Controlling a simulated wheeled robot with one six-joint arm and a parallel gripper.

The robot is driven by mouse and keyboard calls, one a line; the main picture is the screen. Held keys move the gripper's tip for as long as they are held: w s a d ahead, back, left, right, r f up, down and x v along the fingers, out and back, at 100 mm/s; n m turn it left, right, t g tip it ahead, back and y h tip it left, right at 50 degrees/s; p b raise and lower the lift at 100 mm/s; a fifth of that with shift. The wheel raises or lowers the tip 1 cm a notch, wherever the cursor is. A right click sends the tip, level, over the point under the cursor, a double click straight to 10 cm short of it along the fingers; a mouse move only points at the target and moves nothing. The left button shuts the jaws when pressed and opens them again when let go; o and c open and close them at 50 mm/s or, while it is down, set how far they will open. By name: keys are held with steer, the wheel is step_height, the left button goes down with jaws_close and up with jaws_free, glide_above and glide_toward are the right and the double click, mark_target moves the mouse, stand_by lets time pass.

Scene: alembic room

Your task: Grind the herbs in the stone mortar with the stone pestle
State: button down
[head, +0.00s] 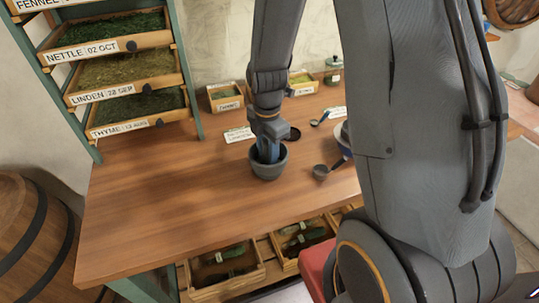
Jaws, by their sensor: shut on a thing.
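The stone mortar (268,171) is a dark grey bowl standing upright on the wooden table (165,200), near the middle of the view. My gripper (268,150) points down into the mortar's mouth from above. Its blue fingers are shut, with their tips at or below the rim. The stone pestle cannot be made out; the fingers and the mortar wall hide what is between them. The herbs inside the mortar are also hidden.
A small dark scoop or cup (320,172) lies right of the mortar, near a blue-and-white bowl partly behind my arm. Small wooden boxes (225,97) and paper labels stand behind. A herb drawer rack (125,90) rises at left. The table's left part is clear.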

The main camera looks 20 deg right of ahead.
steer(key=shift+s+p, duration=0.35)
steer(key=shift+s, duration=0.25)
steer(key=shift+w+d+f, duration=0.1)
steer(key=shift+w+d, duration=0.35)
steer(key=shift+w, duration=0.05)
steer(key=shift+a, duration=0.1)
steer(key=shift+a, duration=0.1)
